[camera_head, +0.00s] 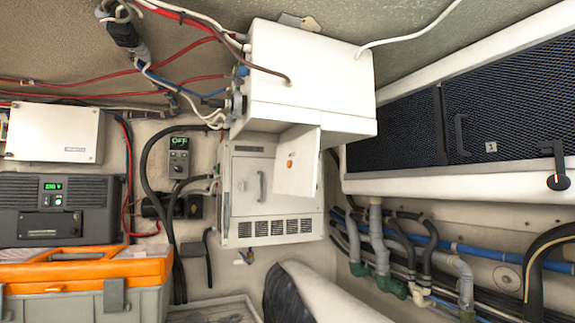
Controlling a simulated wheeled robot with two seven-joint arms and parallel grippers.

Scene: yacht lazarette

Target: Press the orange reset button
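A small orange button (291,163) shows on a pale panel (300,178) that stands out at an angle like an open door. The panel is at the right of a white wall unit (262,212) with a handle and dark vent slots, below a large white box (312,75). Nothing covers the button in this view. It is too small to tell whether it is pressed. A small control unit (179,157) left of the wall unit has a lit green display that appears to read OFF. Neither of my grippers is in view.
An orange-and-grey toolbox (82,271) stands at lower left before a dark device (60,205). Mesh-fronted lockers (510,105) and pipes (376,235) line the right. A curved white-and-black shape (325,295) rises at bottom centre. Cables hang at upper left.

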